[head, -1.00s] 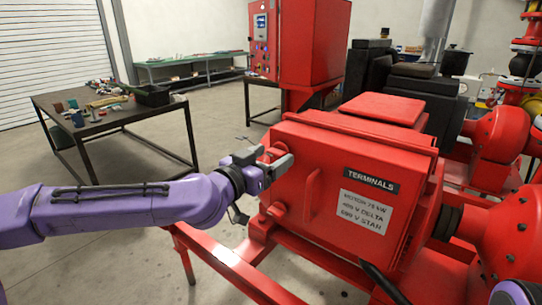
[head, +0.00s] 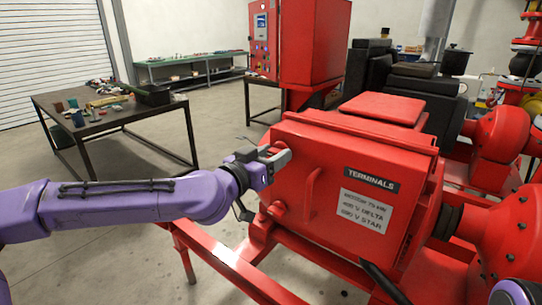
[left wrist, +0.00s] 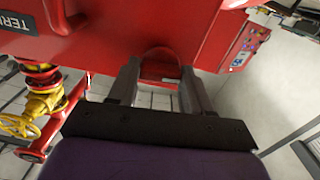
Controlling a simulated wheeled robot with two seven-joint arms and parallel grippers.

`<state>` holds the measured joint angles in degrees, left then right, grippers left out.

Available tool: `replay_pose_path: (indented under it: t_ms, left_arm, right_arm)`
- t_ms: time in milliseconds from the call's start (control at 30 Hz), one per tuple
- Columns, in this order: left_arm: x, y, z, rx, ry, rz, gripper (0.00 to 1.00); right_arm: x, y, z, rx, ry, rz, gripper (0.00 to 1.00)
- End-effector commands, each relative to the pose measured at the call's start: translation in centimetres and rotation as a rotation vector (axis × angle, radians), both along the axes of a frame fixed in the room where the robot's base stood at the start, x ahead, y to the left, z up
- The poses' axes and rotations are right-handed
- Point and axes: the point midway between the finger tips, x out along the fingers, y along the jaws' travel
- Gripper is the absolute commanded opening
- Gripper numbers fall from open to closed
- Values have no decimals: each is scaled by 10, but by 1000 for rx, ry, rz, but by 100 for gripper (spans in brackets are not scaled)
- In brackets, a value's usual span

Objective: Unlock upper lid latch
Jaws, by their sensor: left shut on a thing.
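The red terminal box (head: 335,205) fills the middle of the head view, with its lid facing me. My left gripper (head: 276,158) is at the lid's upper left corner. In the left wrist view its two dark fingers (left wrist: 159,75) are on either side of a rounded red latch (left wrist: 160,60), and the gripper is shut on it. In the head view the fingers mostly hide this latch, so its turn angle is unclear. The lid's red handle (head: 312,195) is right of and below the gripper; it also shows in the left wrist view (left wrist: 62,18). My right gripper is out of view.
The lid has a TERMINALS plate (head: 371,180) and a white label (head: 363,210). Red frame rails (head: 235,265) run below the box. A red control cabinet (head: 305,45) stands behind. A dark table (head: 115,117) with loose items is at left, with open floor between.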

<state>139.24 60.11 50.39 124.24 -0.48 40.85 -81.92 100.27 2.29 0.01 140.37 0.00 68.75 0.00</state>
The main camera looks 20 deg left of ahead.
Motion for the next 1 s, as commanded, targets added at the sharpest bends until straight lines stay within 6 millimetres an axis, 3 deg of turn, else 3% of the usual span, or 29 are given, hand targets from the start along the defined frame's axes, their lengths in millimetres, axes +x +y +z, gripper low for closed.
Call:
replay_pose_path:
  t_ms: [1000]
  left_arm:
    - [1,2,-2,-864,311,3,18]
  right_arm:
    - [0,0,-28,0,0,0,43]
